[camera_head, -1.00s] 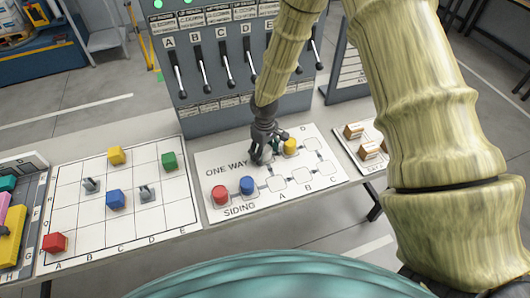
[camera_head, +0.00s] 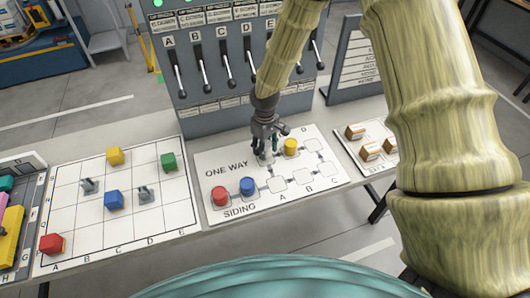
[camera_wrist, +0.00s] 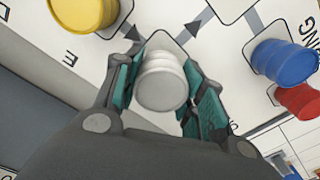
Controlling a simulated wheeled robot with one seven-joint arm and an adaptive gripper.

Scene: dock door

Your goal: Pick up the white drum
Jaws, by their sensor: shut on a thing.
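The white drum (camera_wrist: 160,82) is between the two teal-lined fingers of my gripper (camera_wrist: 160,95) in the wrist view. The fingers touch its sides, and it looks upright over a marked square on the ONE WAY / SIDING board (camera_head: 222,170). I cannot tell whether it is clear of the board. In the head view my gripper (camera_head: 267,150) is at the board's back middle, and its fingers mostly hide the drum.
A yellow drum (camera_head: 291,147) stands close to the right of my gripper. A blue drum (camera_head: 247,187) and a red drum (camera_head: 220,197) stand at the front left. The lever panel (camera_head: 215,60) rises behind. A grid board (camera_head: 90,215) with coloured cubes lies left.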

